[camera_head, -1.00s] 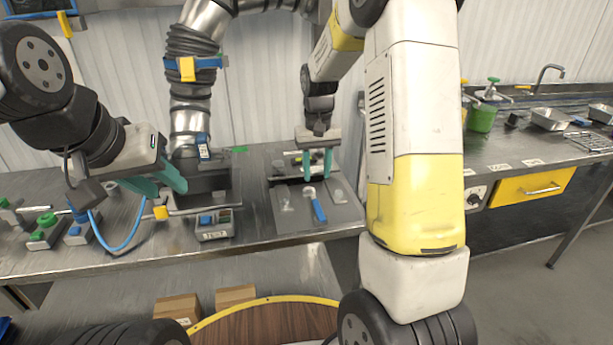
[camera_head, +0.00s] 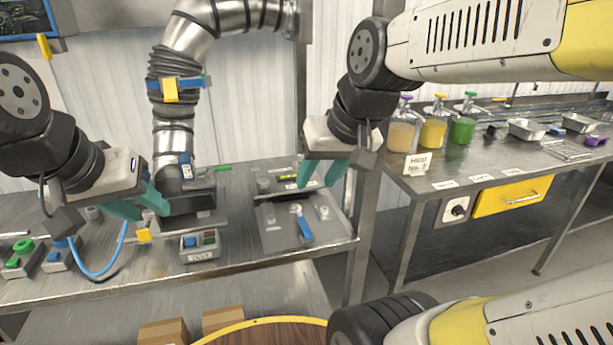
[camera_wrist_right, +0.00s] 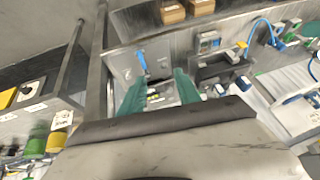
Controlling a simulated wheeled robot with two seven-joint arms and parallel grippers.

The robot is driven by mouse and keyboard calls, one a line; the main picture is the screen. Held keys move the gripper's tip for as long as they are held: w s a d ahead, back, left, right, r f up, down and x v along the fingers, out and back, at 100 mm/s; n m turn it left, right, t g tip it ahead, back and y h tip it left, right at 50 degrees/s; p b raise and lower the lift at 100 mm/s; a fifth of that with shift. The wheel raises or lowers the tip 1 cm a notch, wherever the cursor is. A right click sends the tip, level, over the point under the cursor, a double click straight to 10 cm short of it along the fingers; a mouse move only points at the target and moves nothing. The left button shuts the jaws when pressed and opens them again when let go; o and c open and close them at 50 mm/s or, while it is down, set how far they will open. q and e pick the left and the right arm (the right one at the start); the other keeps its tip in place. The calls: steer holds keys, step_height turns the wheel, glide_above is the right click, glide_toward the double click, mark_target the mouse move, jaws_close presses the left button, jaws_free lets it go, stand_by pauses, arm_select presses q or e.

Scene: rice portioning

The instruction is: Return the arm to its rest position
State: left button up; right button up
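My right gripper (camera_head: 322,174) has teal fingers that hang down in front of the metal bench, beside its right end. The fingers are apart with nothing between them. In the right wrist view the two teal fingers (camera_wrist_right: 158,95) also stand apart, with the bench tray behind them. My left gripper (camera_head: 140,203) is at the left, its teal fingers pointing right and down near the hose station. Its two fingers show close to each other from the side, and the gap between them is unclear. I see nothing held in it.
A metal duct (camera_head: 172,110) comes down to a dark base. A control box (camera_head: 199,247) sits at the bench edge. A second counter (camera_head: 430,190) at right bears bottles (camera_head: 433,132) and metal pans.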

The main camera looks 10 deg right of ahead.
steer(key=shift+s+a+t, duration=0.15)
steer(key=shift+s+t, duration=0.15)
steer(key=shift+s, duration=0.95)
